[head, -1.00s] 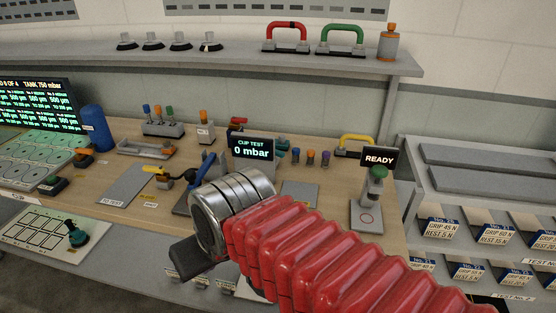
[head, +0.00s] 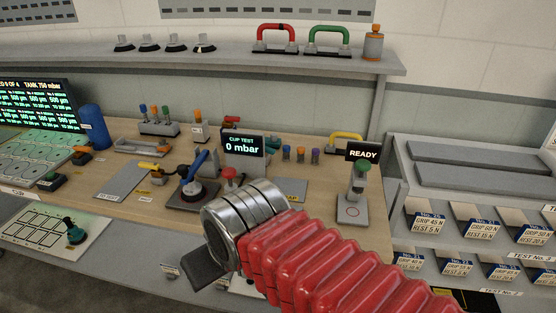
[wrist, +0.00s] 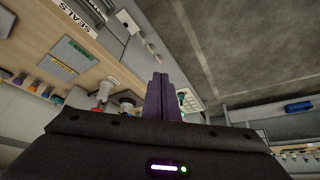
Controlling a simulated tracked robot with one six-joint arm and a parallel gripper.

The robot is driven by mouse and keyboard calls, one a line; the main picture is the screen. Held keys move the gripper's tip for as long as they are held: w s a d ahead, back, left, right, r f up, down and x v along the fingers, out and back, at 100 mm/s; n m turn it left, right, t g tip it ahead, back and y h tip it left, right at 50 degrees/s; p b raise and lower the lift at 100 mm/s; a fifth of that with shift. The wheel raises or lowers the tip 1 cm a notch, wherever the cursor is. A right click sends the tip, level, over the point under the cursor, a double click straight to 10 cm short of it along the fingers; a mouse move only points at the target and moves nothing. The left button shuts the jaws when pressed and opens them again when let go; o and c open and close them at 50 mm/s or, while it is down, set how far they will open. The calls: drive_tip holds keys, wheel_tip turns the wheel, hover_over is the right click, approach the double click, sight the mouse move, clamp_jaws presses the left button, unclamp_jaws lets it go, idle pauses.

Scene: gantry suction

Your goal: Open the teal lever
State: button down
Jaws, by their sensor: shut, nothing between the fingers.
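A small teal part (head: 272,145), which looks like the teal lever, shows on the bench just right of the cup test display (head: 242,146). The display partly hides it, so I cannot tell its position. My gripper (head: 205,269) hangs in front of the bench's near edge, well short of the teal part and lower in the picture. In the wrist view its two dark fingers (wrist: 161,95) are together with nothing between them.
A blue lever (head: 197,166) and a red knob (head: 229,175) stand between my gripper and the display. A yellow lever (head: 149,167) is further left. A teal joystick (head: 75,233) is on the left panel.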

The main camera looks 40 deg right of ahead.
drive_tip(key=w+d+f+m+g+y, duration=0.1)
drive_tip(key=w+f+m+y, duration=0.15)
drive_tip(key=w+m, duration=0.45)
drive_tip(key=w+f+m+g+y, duration=0.1)
drive_tip(key=w+f+m+y, duration=0.15)
drive_tip(key=w+m, duration=0.45)
drive_tip(key=w+d+f+m+t+y, duration=0.35)
drive_tip(key=w+d+m, duration=0.55)
drive_tip(key=m, duration=0.4)
drive_tip(key=w+d+f+m+t+h, duration=0.2)
drive_tip(key=d+m+t, duration=0.1)
drive_tip(key=d+m, duration=0.6)
drive_tip(key=w+d+f+m+t+h, duration=0.2)
drive_tip(key=d+m+t+h, duration=0.1)
drive_tip(key=d+m, duration=0.6)
drive_tip(key=w+d+f+m+t+h, duration=0.2)
drive_tip(key=d+m+t, duration=0.3)
drive_tip(key=d, duration=1)
drive_tip(key=shift+d+f+m+h, duration=0.1)
drive_tip(key=shift+m+h, duration=0.45)
drive_tip(key=shift+m, duration=1.35)
drive_tip(key=shift+s+d, duration=0.1)
